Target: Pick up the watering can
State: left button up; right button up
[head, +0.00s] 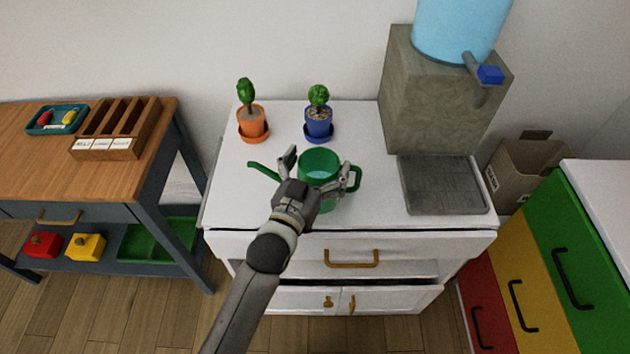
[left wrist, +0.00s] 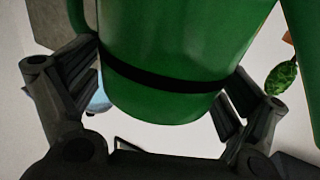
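The green watering can (head: 319,164) stands upright on the white cabinet top, its spout pointing left and its handle on the right. My left gripper (head: 320,172) comes at it from the front, with its fingers spread on either side of the can's body. In the left wrist view the can (left wrist: 175,50) with a dark band fills the space between the two open fingers (left wrist: 165,100). I cannot tell whether either finger touches it. The gripper hides part of the can's lower front. My right gripper is not in view.
Two potted plants, one orange (head: 252,122) and one blue (head: 318,122), stand behind the can. A stone block (head: 430,100) bearing a blue water tank (head: 455,25) and a grey drain tray (head: 440,185) are at right. Clear cabinet top (head: 375,205) lies between can and tray.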

pick_arm(q)
jog(key=c, duration=1.4)
jog(key=shift+c, duration=0.8)
jog(key=shift+r, duration=0.2)
